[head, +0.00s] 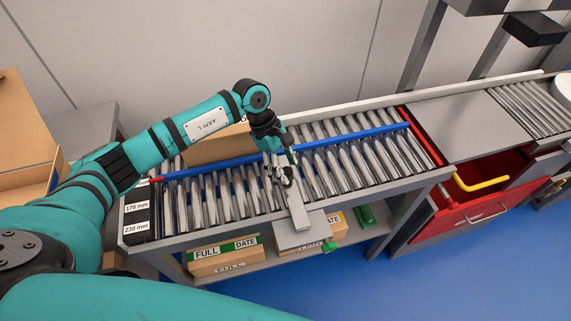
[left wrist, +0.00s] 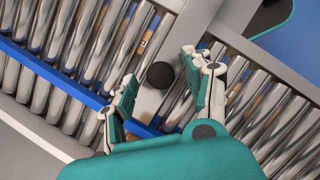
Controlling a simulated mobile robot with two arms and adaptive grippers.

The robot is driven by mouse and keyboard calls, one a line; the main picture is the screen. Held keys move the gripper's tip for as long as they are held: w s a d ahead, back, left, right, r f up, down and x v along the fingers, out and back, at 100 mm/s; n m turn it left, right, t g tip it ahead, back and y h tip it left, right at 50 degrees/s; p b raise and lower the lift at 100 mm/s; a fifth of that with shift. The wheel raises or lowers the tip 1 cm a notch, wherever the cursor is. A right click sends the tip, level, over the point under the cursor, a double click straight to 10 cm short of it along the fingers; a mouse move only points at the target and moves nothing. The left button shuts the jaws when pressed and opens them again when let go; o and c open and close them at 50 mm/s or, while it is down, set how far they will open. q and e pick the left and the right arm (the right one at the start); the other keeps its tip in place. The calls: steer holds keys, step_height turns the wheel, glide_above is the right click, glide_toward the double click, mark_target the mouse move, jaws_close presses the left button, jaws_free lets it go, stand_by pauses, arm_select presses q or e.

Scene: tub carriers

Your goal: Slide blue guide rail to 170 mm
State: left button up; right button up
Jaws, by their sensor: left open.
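The blue guide rail (head: 340,138) runs lengthwise over the roller conveyor in the head view. Its left end lies near the upper scale label, above the 170 mm label (head: 136,208) and the 230 mm label (head: 136,228). A grey slide plate (head: 297,209) crosses the rollers toward the front edge. My left gripper (head: 281,172) is over this plate by the rail. In the left wrist view, its open fingers (left wrist: 162,88) stand on either side of a round black knob (left wrist: 161,75) on the plate. The blue rail (left wrist: 50,72) passes beneath the fingers. Contact with the knob cannot be told.
A cardboard box (head: 215,148) stands behind the rail, partly hidden by my left arm. Labelled boxes (head: 226,262) sit on the shelf below the rollers. A red drawer (head: 468,220) with a yellow handle stands open at right.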

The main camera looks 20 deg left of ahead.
arm_select(q)
steer(key=shift+d+f, duration=0.15)
steer(key=shift+f, duration=0.15)
jaws_close()
stand_by(0.3)
